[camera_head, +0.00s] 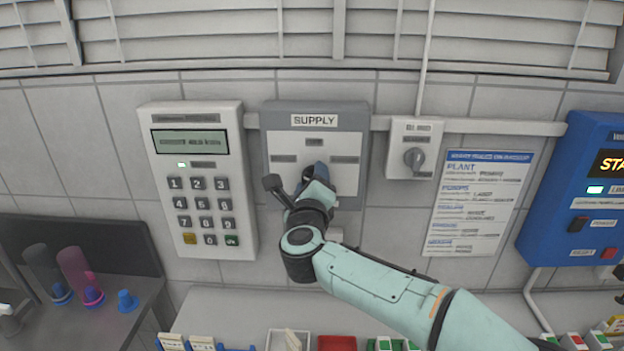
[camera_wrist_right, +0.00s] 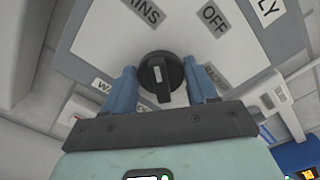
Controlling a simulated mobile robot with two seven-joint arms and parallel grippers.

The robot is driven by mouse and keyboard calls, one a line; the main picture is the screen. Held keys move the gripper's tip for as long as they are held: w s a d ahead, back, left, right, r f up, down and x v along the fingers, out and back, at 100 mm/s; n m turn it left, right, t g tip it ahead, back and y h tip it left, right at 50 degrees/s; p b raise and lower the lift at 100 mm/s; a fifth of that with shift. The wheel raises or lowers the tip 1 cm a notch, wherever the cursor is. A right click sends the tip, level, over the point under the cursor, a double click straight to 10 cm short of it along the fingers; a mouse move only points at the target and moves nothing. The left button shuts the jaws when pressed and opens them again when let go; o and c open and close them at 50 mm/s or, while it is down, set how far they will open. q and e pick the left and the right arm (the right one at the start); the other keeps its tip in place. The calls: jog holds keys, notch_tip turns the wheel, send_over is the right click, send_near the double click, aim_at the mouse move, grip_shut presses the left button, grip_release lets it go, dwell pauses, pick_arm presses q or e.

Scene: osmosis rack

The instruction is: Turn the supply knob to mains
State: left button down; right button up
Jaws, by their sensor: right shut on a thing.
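The supply panel (camera_head: 275,118) is a grey frame with a pale plate on the wall, headed SUPPLY. In the head view my right gripper (camera_head: 310,180) covers its middle and hides the knob. In the right wrist view the black knob (camera_wrist_right: 161,76) sits between my right gripper's blue fingers (camera_wrist_right: 161,88), which are shut on its sides. The MAINS label (camera_wrist_right: 140,11) is at upper left and OFF (camera_wrist_right: 213,18) at upper right. Two lower labels are partly hidden. My left gripper is not in view.
A keypad box (camera_head: 198,178) is close on the left of the panel. A small switch box (camera_head: 414,148) and a printed sheet (camera_head: 480,203) are to the right, then a blue unit (camera_head: 570,185). Below is a pale shelf (camera_head: 240,305) with trays.

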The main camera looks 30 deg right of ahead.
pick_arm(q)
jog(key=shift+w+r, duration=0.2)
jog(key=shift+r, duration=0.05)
pick_arm(e)
jog(key=shift+r+n, duration=0.1)
jog(key=shift+n, duration=0.8)
jog(key=o, duration=1)
jog(key=shift+o, duration=0.2)
jog(key=shift+a, duration=0.1)
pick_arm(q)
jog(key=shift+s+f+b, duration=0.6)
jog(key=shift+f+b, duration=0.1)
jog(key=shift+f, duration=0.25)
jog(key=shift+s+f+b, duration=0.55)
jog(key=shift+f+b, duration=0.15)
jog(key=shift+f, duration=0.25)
pick_arm(e)
jog(key=v, duration=1.3)
jog(key=shift+s, duration=0.15)
jog(key=shift+a, duration=0.1)
